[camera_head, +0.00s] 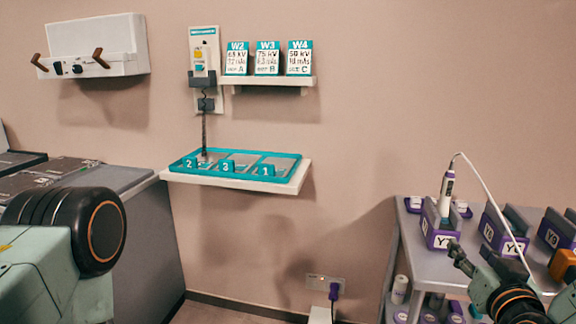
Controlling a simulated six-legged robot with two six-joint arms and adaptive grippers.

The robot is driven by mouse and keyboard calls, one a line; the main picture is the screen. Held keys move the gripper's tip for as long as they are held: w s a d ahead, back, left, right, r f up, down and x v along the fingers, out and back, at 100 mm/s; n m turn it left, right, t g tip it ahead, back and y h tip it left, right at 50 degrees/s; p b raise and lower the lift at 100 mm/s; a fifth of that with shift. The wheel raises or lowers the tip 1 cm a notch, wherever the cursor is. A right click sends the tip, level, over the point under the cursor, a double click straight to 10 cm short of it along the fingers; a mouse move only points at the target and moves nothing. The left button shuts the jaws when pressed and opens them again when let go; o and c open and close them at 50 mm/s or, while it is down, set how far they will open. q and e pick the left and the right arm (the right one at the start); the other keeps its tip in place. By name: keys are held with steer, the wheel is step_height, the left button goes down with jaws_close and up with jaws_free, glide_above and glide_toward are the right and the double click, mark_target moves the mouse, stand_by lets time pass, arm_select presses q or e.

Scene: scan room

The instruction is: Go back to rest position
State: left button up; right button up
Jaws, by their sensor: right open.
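My right gripper (458,256) is at the lower right, in front of the grey cart (405,232). Its dark fingers point up and left, with nothing visible between them. The gripper is open. It appears just below the purple holder marked Y (440,240), but I cannot tell whether it touches it. A white pen-like probe (447,190) with a white cable stands upright at that holder. My left arm shows only as a large dark joint at the lower left; its gripper is out of view.
More purple holders (503,235) stand on the cart. A wall shelf (292,187) carries a teal tray (236,180) with numbered compartments. Three cards (267,58) stand on a small shelf above. A grey counter (120,178) is at left. A wall outlet (326,283) has a purple plug.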

steer(key=s+a+f+g+y, duration=0.1)
steer(key=s+a+f+g, duration=0.15)
steer(key=f, duration=0.35)
steer(key=s+a+f+g+y+p, duration=0.1)
steer(key=s+a+f+g, duration=0.15)
steer(key=s+f, duration=0.2)
steer(key=s+a+f+g+y, duration=0.1)
steer(key=s+a+f+g, duration=0.15)
steer(key=f, duration=0.45)
steer(key=s+a+f+n+g+p, duration=0.1)
steer(key=s+f+g, duration=0.3)
steer(key=s, duration=0.7)
steer(key=s+a+f+n+g+p, duration=0.1)
steer(key=s+f+g, duration=0.4)
steer(key=s, duration=0.7)
step_height(320, 180, down, 2)
steer(key=shift+a+f+n+p, duration=0.15)
steer(key=shift+a+n+p, duration=0.25)
steer(key=shift+a+n, duration=0.1)
steer(key=shift+s, duration=0.1)
steer(key=shift+c, duration=1)
steer(key=shift+s+d, duration=0.1)
